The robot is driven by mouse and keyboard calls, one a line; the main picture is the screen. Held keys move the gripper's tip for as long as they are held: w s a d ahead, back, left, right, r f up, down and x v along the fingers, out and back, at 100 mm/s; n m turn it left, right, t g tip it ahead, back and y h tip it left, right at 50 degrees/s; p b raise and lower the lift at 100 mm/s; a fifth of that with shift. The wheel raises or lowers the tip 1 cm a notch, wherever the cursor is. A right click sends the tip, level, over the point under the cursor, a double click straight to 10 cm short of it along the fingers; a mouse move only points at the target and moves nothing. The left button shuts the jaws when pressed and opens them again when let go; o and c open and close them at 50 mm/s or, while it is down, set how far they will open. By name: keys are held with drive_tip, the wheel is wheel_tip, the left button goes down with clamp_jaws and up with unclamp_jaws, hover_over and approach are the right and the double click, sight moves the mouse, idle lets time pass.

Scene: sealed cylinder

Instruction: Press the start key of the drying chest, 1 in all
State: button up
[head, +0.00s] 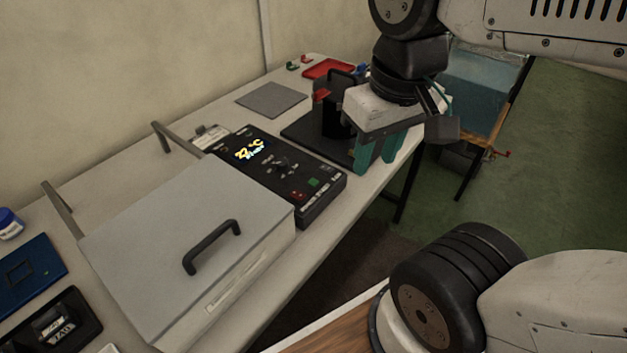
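The drying chest (150,240) is a light grey box with a black handle on its lid, on the table at left. Its black control panel (262,187) adjoins its right side, with a lit display (252,150) that reads about 27 °C. A green key (313,182) and a red key (298,195) sit near the panel's front right end; their labels are too small to read. My gripper (378,163) has teal fingers pointing down, with a gap between them. It is right of the panel, apart from the keys in the picture, and appears empty.
A black stand (331,118) is behind my gripper, partly hidden. A grey plate (272,100) and a red tray (328,69) lie farther back. A blue item (28,272) and a black case (48,325) lie at the left. The panel's top is unobstructed.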

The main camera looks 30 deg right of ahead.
clamp_jaws()
idle(1.4)
